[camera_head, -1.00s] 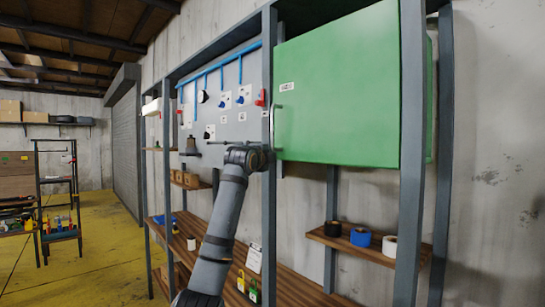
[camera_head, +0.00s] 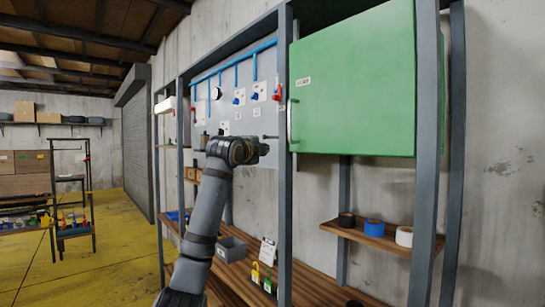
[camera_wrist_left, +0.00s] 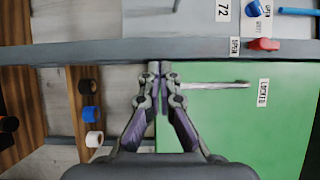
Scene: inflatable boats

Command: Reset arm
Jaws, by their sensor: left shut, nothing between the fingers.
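My left arm rises in the middle of the head view, in front of the shelf rack. My left gripper (camera_head: 266,149) is at its top, small and partly hidden by the wrist, near the post left of the green cabinet door (camera_head: 355,85). In the left wrist view the left gripper (camera_wrist_left: 157,70) is shut, its fingertips together with nothing between them. The tips appear in front of the grey post (camera_wrist_left: 90,53), close to the door handle (camera_wrist_left: 225,86); I cannot tell the gap. My right gripper is not in view.
A grey panel (camera_head: 268,125) with blue pipes and red and blue valve handles is behind the arm. Tape rolls (camera_head: 373,231) sit on a small shelf at right. A grey bin (camera_head: 230,248) is on the lower wooden shelf. Yellow floor (camera_head: 120,240) is open at left.

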